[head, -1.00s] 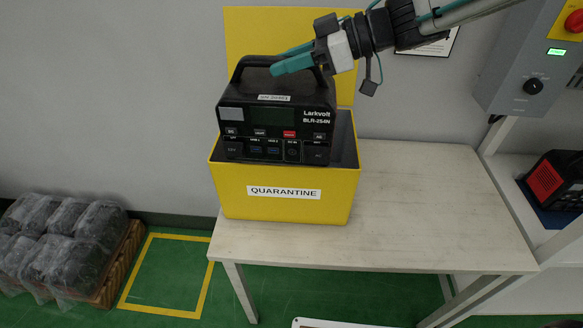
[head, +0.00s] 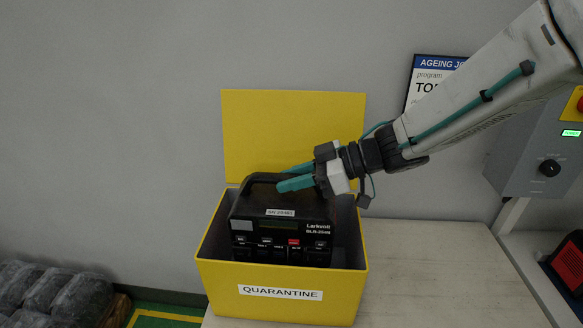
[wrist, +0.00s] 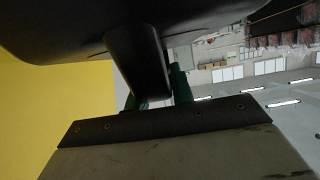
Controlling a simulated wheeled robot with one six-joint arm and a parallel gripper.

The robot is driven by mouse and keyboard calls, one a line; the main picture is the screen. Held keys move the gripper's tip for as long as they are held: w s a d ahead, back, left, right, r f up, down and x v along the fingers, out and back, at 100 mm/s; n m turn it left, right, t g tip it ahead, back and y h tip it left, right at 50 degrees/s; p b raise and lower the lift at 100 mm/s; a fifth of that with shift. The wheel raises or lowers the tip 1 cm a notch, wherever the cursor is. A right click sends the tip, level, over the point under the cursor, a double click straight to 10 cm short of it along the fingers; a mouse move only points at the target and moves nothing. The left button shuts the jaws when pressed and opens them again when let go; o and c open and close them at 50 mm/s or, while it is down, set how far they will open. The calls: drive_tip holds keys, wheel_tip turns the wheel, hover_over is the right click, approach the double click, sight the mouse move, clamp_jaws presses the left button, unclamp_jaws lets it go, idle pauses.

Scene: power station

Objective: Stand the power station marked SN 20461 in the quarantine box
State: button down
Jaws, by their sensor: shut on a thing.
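The black power station (head: 283,243), marked Larkvolt BLR-254N with a small white serial label that seems to read SN 20461, is upright inside the yellow quarantine box (head: 212,282). Its lower part is hidden behind the box's front wall, so I cannot tell whether it touches the floor of the box. My gripper (head: 297,177), with teal fingers, is shut on its top handle. In the wrist view the handle (wrist: 138,62) passes between the teal fingers (wrist: 155,92). The box's lid stands open behind it.
The box stands on a pale table (head: 440,270) with clear room to its right. A grey control panel (head: 535,155) and a shelf with a red and black unit (head: 568,265) are at the right. Wrapped units (head: 50,290) lie at the lower left.

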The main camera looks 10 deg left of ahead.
sight(292, 202)
drive_tip(key=shift+f, duration=3)
drive_tip(key=c, duration=1.2)
unclamp_jaws()
drive_tip(key=shift+s+f, duration=0.1)
drive_tip(key=shift+r, duration=0.25)
drive_tip(key=v, duration=1.2)
drive_tip(key=shift+r, duration=0.3)
